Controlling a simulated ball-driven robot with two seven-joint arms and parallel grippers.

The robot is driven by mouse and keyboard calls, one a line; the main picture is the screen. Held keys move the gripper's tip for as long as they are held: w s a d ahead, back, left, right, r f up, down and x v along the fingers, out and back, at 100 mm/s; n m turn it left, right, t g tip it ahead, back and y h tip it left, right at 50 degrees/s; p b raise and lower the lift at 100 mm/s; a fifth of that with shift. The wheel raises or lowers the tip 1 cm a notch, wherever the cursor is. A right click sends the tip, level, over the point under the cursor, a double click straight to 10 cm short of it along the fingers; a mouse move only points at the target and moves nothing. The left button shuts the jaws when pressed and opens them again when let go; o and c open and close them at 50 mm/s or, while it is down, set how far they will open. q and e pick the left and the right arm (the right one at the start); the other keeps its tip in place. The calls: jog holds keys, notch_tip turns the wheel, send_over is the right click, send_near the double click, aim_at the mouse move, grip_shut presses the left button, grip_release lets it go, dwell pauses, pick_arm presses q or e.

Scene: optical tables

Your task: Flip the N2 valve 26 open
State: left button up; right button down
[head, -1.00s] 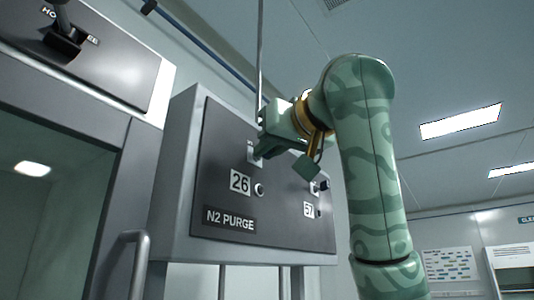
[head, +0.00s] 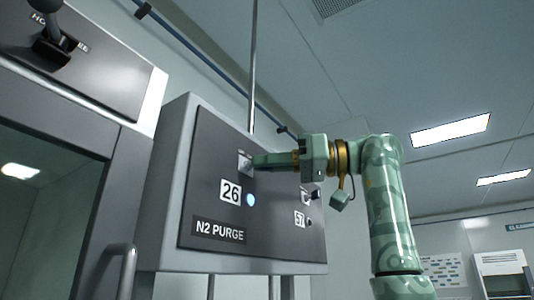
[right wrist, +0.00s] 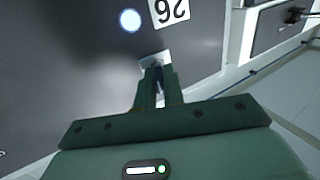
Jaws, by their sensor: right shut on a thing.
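The N2 purge panel (head: 215,140) is a dark plate on a grey box. Valve 26 (head: 244,164) is a small switch on a light plate above the "26" label (head: 231,192). The indicator (head: 250,200) beside that label glows bluish white. My right gripper (head: 256,162) reaches in level from the right, fingers shut on the valve's lever, which they mostly hide. In the right wrist view the fingers (right wrist: 158,86) close over the valve plate (right wrist: 154,59), with the label (right wrist: 168,11) upside down and the lit indicator (right wrist: 130,20) nearby. My left gripper is not in view.
A cabinet with a black lever (head: 50,45) stands at left. A thin pipe (head: 252,70) rises above the box.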

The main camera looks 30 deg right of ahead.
jog(key=shift+d+r+n+g+y+p, duration=0.2)
jog(key=shift+n+g+y+p, duration=0.25)
jog(key=shift+n+g+y, duration=0.2)
jog(key=shift+f, duration=0.1)
jog(key=c, duration=1.7)
grip_release()
jog(key=shift+o, duration=1)
jog(key=shift+d, duration=0.15)
jog(key=shift+f, duration=0.1)
